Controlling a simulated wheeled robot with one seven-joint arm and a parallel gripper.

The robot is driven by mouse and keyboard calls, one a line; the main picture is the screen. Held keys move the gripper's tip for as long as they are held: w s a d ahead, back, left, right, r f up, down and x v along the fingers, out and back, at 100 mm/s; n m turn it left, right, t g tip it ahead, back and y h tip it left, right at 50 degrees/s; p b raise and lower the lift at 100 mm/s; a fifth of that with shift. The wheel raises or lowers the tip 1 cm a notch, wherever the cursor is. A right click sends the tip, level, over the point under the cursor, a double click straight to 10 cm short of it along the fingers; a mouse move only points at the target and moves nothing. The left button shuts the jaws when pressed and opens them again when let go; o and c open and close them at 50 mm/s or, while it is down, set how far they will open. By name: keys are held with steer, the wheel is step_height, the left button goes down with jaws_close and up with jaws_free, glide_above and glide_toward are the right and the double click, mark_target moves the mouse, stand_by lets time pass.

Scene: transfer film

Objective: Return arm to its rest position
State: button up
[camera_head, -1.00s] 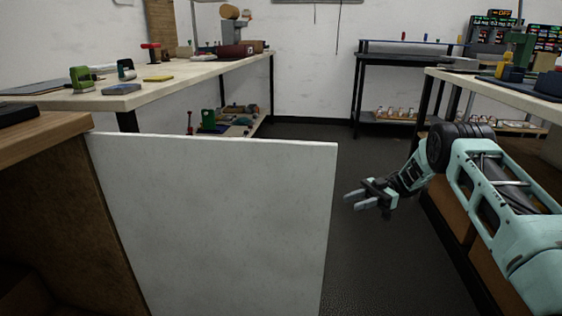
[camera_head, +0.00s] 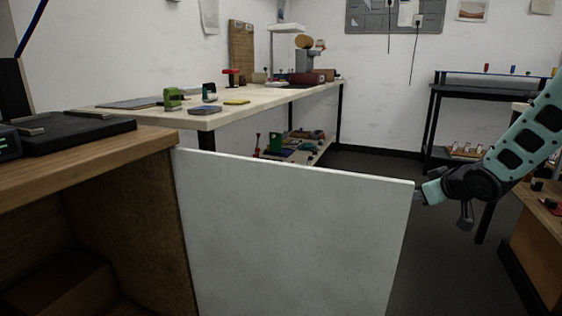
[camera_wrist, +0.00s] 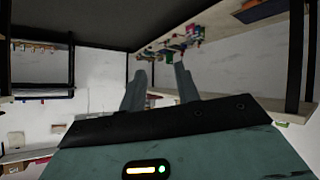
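My arm comes in from the right edge in the head view, teal with a dark joint. It bends toward the white panel (camera_head: 290,235); the fingers are hard to make out near the panel's upper right corner. In the wrist view my gripper (camera_wrist: 160,73) shows two grey fingers apart with nothing held between them. The wrist view is turned over, with floor at the top and shelves and wall beyond the fingers.
A wooden cabinet (camera_head: 95,160) stands at the left, joined to the white panel. A long workbench (camera_head: 215,117) with small tools is behind it. A black shelf rack (camera_head: 470,91) stands at the back right. Dark floor (camera_head: 445,260) is open right of the panel.

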steer(key=s+a+f+m+g, duration=0.1)
steer(key=s+a+g, duration=0.15)
steer(key=s, duration=0.65)
steer(key=s+a+f+m+g+h, duration=0.1)
steer(key=s+f+m+g, duration=0.15)
steer(key=s, duration=0.75)
steer(key=s+a+f+m+g, duration=0.15)
steer(key=s+g, duration=0.25)
steer(key=s, duration=0.5)
steer(key=s+a+r+n+g, duration=0.25)
steer(key=s+a+n, duration=0.65)
steer(key=s+a, duration=0.6)
step_height(320, 180, up, 29)
steer(key=w+a+p, duration=0.2)
steer(key=p, duration=2.7)
steer(key=shift+w+m, duration=0.15)
steer(key=shift+m, duration=0.25)
steer(key=shift+d+t, duration=0.2)
steer(key=shift+t, duration=0.05)
